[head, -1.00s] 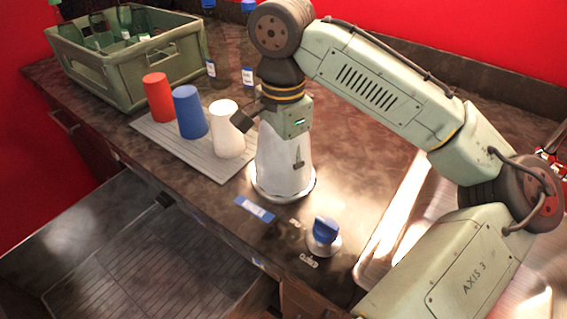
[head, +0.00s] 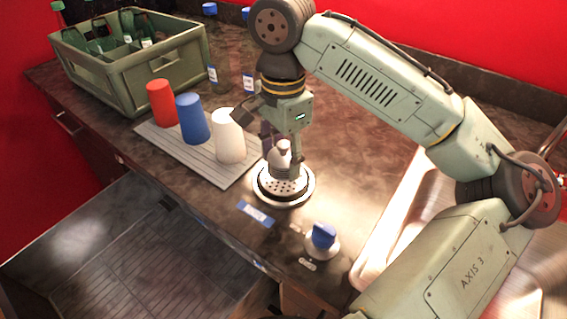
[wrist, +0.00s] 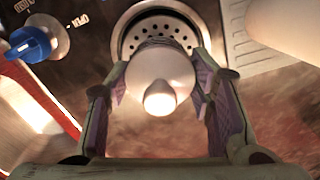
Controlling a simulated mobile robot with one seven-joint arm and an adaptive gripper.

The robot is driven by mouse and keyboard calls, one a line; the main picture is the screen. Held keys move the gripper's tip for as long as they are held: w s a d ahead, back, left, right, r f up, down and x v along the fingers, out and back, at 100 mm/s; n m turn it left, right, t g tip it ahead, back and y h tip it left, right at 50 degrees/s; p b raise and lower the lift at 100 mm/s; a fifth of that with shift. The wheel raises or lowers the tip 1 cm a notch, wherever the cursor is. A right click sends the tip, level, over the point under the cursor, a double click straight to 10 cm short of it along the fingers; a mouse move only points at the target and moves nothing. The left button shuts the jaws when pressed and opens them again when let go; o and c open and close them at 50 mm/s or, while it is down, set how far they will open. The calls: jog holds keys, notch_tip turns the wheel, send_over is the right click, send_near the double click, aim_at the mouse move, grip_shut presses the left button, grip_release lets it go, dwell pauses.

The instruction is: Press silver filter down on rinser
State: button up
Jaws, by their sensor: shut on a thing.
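The silver filter (head: 284,163) is a small metal piece with a rounded knob, upright over the rinser. My gripper (head: 282,148) is shut on it from above, with one finger on each side. In the wrist view the filter (wrist: 160,72) sits between the fingers with its knob toward the camera. I cannot tell whether the filter touches the disc.
A blue knob (head: 323,235) stands in front and right of the rinser, with an OPEN label. White (head: 229,136), blue (head: 192,118) and red (head: 161,103) cups stand on a ribbed mat (head: 232,177) at left. A green crate (head: 150,82) holds bottles. A sink edge (head: 390,225) lies right.

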aim_at(283, 143)
jog(key=shift+r+p, duration=0.3)
jog(key=shift+r, duration=2.75)
